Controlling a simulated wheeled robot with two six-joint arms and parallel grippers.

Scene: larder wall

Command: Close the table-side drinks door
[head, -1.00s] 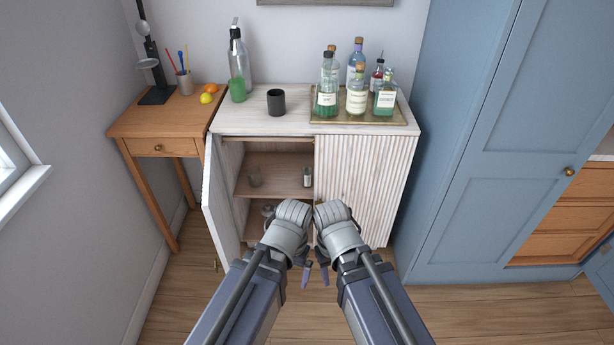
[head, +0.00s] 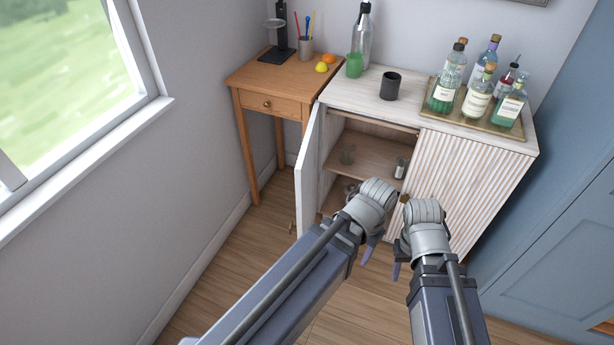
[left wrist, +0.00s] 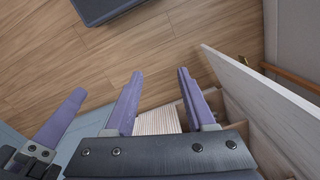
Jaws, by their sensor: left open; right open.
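The table-side drinks door (head: 309,172) is a white panel on the left of the drinks cabinet. It stands wide open, pointing towards me, and the shelves behind it show. In the left wrist view the door (left wrist: 262,90) is a pale panel to the right of the fingers. My left gripper (head: 368,252) is in front of the cabinet, right of the door and apart from it. Its two purple fingers (left wrist: 160,76) are spread and empty. My right gripper (head: 398,268) is beside it, in front of the shut fluted door (head: 460,185), open.
A wooden side table (head: 270,82) stands left of the cabinet, with a gap of floor before it. Small glassware sits on the shelf (head: 372,160).

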